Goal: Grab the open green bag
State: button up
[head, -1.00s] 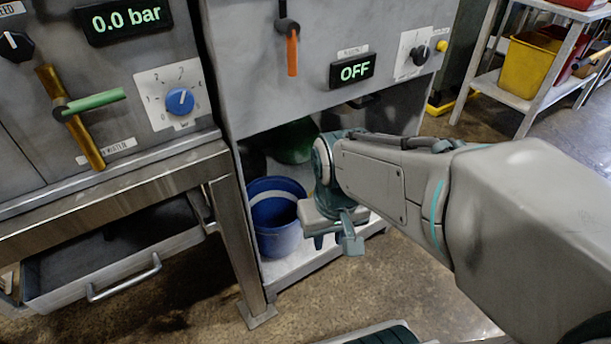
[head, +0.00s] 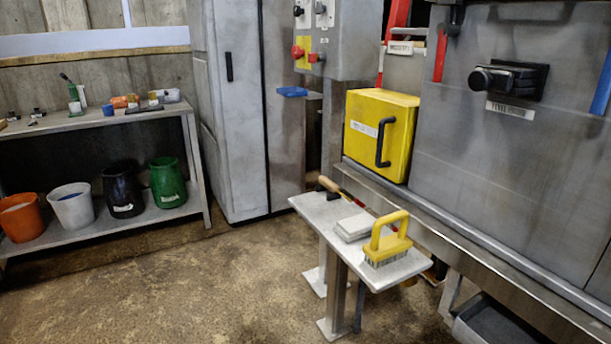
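A dark green, rounded open-topped container (head: 168,182) with a white label stands upright on the lower shelf of the grey bench at the left. I cannot tell whether it is a bag or a bucket. It stands rightmost in a row, beside a black open-topped container (head: 122,192). Its inside looks dark. My gripper is not in view.
A white bucket (head: 73,207) and an orange bucket (head: 20,217) share the lower shelf (head: 100,225). A grey cabinet (head: 240,120) stands right of the bench. A small table (head: 315,207) holds a yellow-handled brush (head: 388,240). Floor (head: 190,285) before the bench is clear.

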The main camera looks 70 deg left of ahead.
aim_at(167, 182)
jog(key=u, duration=3.45)
jog(key=i, duration=3.4)
jog(key=z, duration=0.55)
jog(key=i, duration=1.25)
jog(key=z, duration=0.15)
